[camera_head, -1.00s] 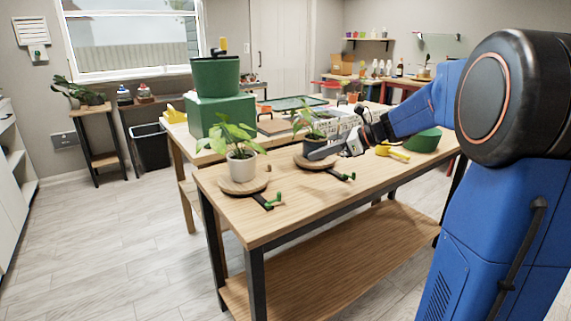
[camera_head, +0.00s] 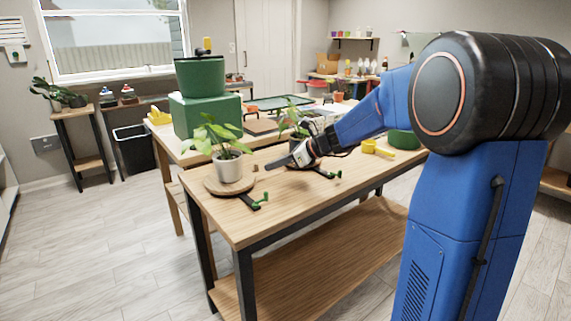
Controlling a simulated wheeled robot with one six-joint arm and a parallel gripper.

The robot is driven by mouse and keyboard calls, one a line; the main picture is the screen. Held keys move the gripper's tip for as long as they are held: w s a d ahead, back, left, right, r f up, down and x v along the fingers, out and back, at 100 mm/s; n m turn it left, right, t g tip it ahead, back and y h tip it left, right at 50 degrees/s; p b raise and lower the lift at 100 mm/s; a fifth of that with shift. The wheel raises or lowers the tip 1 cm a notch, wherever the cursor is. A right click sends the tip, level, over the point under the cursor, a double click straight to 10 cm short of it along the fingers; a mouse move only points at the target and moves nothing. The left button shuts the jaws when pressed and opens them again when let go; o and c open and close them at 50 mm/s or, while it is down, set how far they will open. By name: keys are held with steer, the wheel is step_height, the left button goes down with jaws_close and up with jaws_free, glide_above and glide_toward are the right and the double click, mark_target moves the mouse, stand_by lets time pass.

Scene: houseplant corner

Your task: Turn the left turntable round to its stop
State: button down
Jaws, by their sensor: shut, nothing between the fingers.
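The left turntable (camera_head: 214,187) is a round wooden disc near the left end of the wooden table. A white pot (camera_head: 229,169) with a leafy green plant (camera_head: 217,135) stands on it. A dark bar (camera_head: 249,201) with green pegs (camera_head: 262,197) sticks out at its front right. A small brown block (camera_head: 254,168) shows by the disc's right rim; I cannot tell whether it is fixed to it. My gripper (camera_head: 271,166) is shut and empty, low over the table, just right of this block and apart from the pot.
A second plant (camera_head: 294,118) stands behind my gripper, which hides most of its pot and turntable. Green pegs (camera_head: 336,174) show at its front. A yellow scoop (camera_head: 371,147) and a green bowl (camera_head: 404,139) lie farther right.

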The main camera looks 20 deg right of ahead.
mark_target(257, 166)
steer(key=shift+w+a, duration=0.75)
steer(key=shift+a, duration=0.15)
steer(key=shift+w+a+n+g+y, duration=0.1)
steer(key=shift+w+n+g+y, duration=0.35)
steer(key=shift+w, duration=0.3)
steer(key=shift+w+a+n, duration=0.2)
steer(key=shift+w+a, duration=0.15)
steer(key=shift+w, duration=0.55)
steer(key=shift+w+a+n, duration=0.15)
steer(key=shift+w+a, duration=0.15)
steer(key=shift+w, duration=0.6)
